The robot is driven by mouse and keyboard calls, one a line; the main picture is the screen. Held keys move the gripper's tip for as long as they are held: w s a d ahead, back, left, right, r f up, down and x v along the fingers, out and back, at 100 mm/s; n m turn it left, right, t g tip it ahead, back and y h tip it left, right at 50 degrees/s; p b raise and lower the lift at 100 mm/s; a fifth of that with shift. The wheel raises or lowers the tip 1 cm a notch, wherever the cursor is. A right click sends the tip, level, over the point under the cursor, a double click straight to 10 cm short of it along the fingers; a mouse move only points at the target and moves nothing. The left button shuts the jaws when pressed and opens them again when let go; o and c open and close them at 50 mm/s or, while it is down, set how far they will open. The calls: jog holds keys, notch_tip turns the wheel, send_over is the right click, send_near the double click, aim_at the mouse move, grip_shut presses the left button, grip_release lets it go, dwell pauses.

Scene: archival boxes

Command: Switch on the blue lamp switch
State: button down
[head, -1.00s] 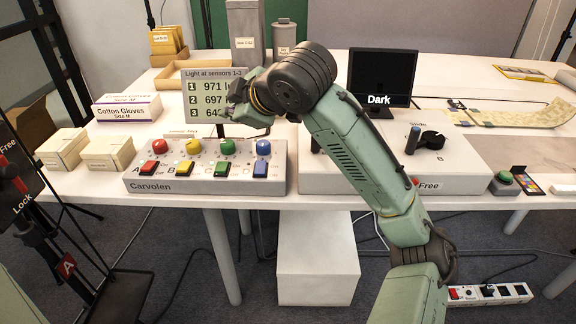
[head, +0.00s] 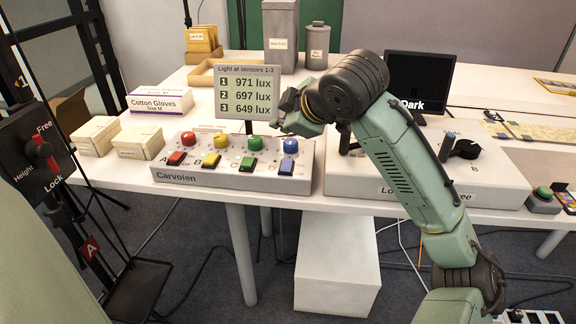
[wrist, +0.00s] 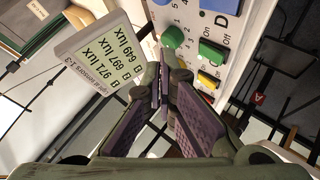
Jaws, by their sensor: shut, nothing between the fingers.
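The blue lamp switch (head: 287,167) is a blue rocker at the right end of the grey Carvolen box (head: 228,176), in column D below the blue knob (head: 290,146). In the wrist view the blue switch (wrist: 223,4) is cut off by the top edge, beside the letter D. My gripper (head: 289,114) is shut and empty, above and behind the blue knob, apart from the switch. In the wrist view my gripper's fingers (wrist: 163,82) point toward the box, near the green knob (wrist: 172,37). I cannot tell the switch's position.
Red (head: 176,158), yellow (head: 211,160) and green (head: 249,164) switches sit left of the blue one. A light display (head: 248,92) reading 971, 697 and 649 lux stands behind the box. A white control box (head: 400,185) stands close on the right. A dark monitor (head: 425,75) is behind.

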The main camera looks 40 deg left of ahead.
jog(key=b, duration=0.4)
send_over(285, 164)
notch_tip(285, 164, down, 5)
jog(key=shift+s+d+r, duration=0.15)
jog(key=shift+r, duration=0.05)
jog(key=shift+f, duration=1)
jog(key=shift+f, duration=0.1)
jog(key=shift+w+f, duration=0.2)
jog(key=shift+f, duration=0.1)
jog(key=shift+a+f+b, duration=0.2)
jog(key=shift+f+b, duration=0.15)
jog(key=shift+b, duration=0.1)
dwell(0.4)
jog(key=shift+r, duration=0.1)
jog(key=shift+d+r+p, duration=0.1)
jog(key=shift+r+p, duration=0.6)
jog(key=shift+p, duration=0.15)
jog(key=shift+s+d+r+p, duration=0.1)
jog(key=shift+s+r+p, duration=0.1)
jog(key=shift+r+p, duration=1)
jog(key=shift+s+d+r+p, duration=0.1)
jog(key=shift+s+r+p, duration=0.05)
jog(key=shift+r+p, duration=1)
